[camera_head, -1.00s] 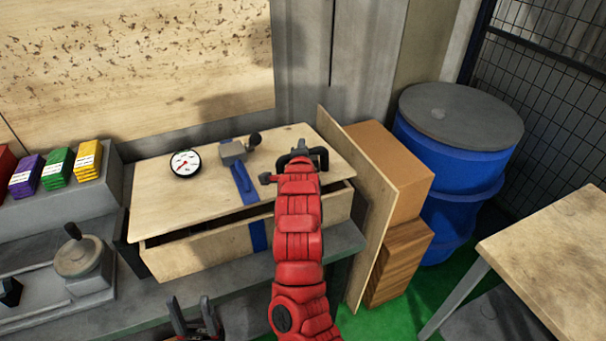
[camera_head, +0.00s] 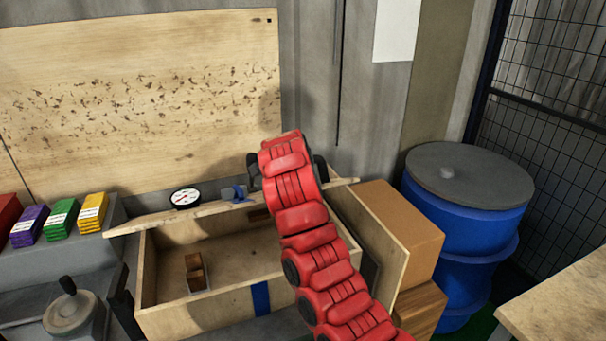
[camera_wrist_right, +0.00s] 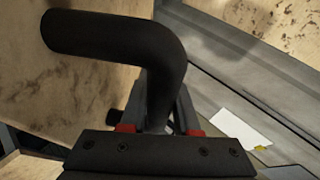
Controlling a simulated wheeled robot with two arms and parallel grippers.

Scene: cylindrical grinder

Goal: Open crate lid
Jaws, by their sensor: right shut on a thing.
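A round dial gauge (camera_head: 185,198) and a blue-grey latch piece (camera_head: 235,193) show at the lid. My right gripper is mostly hidden behind my red arm in the head view. In the right wrist view my right gripper (camera_wrist_right: 162,105) is shut on a black bent handle (camera_wrist_right: 125,38). My left gripper is out of view.
A small wooden block (camera_head: 195,272) sits inside the crate. Purple, green and yellow boxes (camera_head: 60,220) stand at left. A cardboard box (camera_head: 400,225) and a blue drum (camera_head: 465,225) stand at right. A wooden board (camera_head: 140,95) rises behind the crate.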

